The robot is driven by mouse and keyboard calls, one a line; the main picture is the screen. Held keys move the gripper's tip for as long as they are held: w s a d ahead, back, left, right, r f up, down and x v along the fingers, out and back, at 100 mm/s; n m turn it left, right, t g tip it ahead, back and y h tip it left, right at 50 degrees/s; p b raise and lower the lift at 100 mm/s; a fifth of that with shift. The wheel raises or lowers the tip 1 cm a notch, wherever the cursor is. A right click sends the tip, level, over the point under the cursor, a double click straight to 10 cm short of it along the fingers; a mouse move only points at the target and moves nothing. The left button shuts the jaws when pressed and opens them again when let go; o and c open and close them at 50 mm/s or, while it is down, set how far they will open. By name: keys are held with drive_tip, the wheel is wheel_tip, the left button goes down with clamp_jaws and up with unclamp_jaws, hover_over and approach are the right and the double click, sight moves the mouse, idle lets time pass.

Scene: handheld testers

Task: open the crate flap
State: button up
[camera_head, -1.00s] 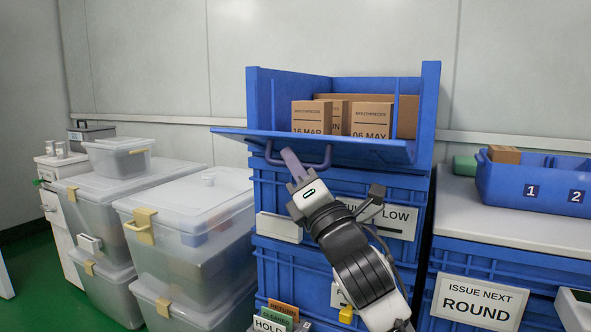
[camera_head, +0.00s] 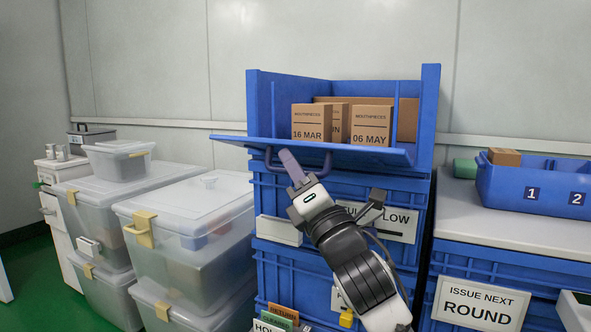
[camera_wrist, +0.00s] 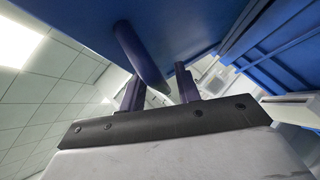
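The blue crate (camera_head: 259,100) tops a stack of blue crates, and its front flap (camera_head: 228,135) is folded down, sticking out nearly level. A U-shaped handle (camera_head: 325,160) hangs at the flap's outer edge. My gripper (camera_head: 289,157) is just under the flap, at the left part of this handle. In the wrist view the two fingers of my gripper (camera_wrist: 159,73) stand apart, with the dark handle bar (camera_wrist: 140,55) reaching down between or just beyond them. I cannot tell whether they touch it.
Mouthpiece boxes (camera_head: 312,122) stand inside the open crate. Lidded clear bins (camera_head: 185,270) are at the left. A counter (camera_head: 500,226) with a small blue bin (camera_head: 510,190) is at the right. A label card (camera_head: 395,222) is on the crate below. The air left of the flap is free.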

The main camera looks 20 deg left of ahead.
drive_tip(key=v, duration=0.7)
drive_tip(key=shift+d, duration=0.15)
drive_tip(key=shift+s+f, duration=0.1)
drive_tip(key=shift+s, duration=0.05)
drive_tip(key=shift+f, duration=0.1)
